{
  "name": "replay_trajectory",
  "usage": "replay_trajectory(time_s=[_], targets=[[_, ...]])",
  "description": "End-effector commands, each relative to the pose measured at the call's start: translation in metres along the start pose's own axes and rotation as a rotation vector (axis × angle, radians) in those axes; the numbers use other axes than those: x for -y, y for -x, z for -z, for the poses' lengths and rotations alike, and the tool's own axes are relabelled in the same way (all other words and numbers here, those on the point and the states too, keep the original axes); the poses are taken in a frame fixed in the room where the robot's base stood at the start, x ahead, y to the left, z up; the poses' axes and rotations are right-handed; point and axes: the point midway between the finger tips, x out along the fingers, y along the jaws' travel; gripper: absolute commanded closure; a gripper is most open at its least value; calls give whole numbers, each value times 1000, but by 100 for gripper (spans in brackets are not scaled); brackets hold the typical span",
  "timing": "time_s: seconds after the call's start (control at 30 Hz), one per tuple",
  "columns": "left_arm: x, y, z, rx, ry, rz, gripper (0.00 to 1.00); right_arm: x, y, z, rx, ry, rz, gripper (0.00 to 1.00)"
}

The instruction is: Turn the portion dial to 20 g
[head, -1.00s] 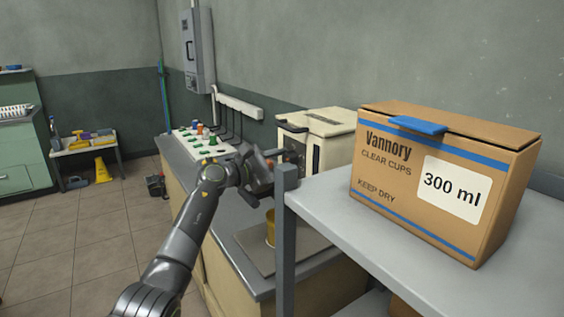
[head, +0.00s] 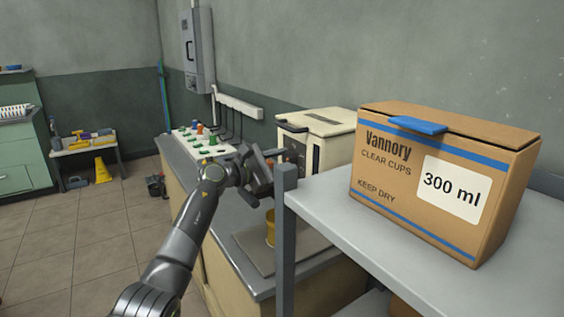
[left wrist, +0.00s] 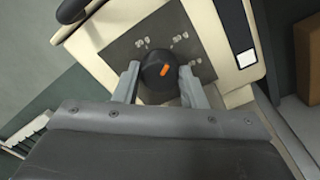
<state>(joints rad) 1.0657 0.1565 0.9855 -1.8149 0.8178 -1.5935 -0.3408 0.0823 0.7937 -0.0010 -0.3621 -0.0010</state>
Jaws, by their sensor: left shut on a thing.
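The portion dial (left wrist: 158,78) is a dark round knob with an orange mark, on a dark panel (left wrist: 118,48) of a cream machine (head: 318,122). In the left wrist view the orange mark slants up to the right. Small markings stand around the dial but are too blurred to read. My left gripper (left wrist: 158,85) has one finger on each side of the dial and is shut on it. In the head view my left gripper (head: 268,168) is in front of the machine's panel, and the dial is hidden there. My right gripper is in neither view.
A grey shelf (head: 400,235) with its post (head: 285,240) stands close to the right of my left arm, bearing a cardboard box (head: 430,180). A yellow cup (head: 270,228) is below the gripper. Several coloured items sit at the counter's far end.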

Motion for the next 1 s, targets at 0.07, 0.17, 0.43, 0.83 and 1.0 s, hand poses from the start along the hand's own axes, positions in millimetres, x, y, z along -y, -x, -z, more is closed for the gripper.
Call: replay_trajectory(time_s=[0.07, 0.17, 0.43, 0.83, 1.0], targets=[[0, 0, 1, -1, 0, 1, 85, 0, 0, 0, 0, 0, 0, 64], [0, 0, 1, -1, 1, 1, 57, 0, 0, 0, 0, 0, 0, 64], [0, 0, 0, -1, 0, 0, 41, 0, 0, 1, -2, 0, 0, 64], [0, 20, 1, 0, -2, -1, 41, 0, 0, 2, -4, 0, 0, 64], [0, 47, 2, -1, -3, -2, 41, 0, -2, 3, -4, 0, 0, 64]])
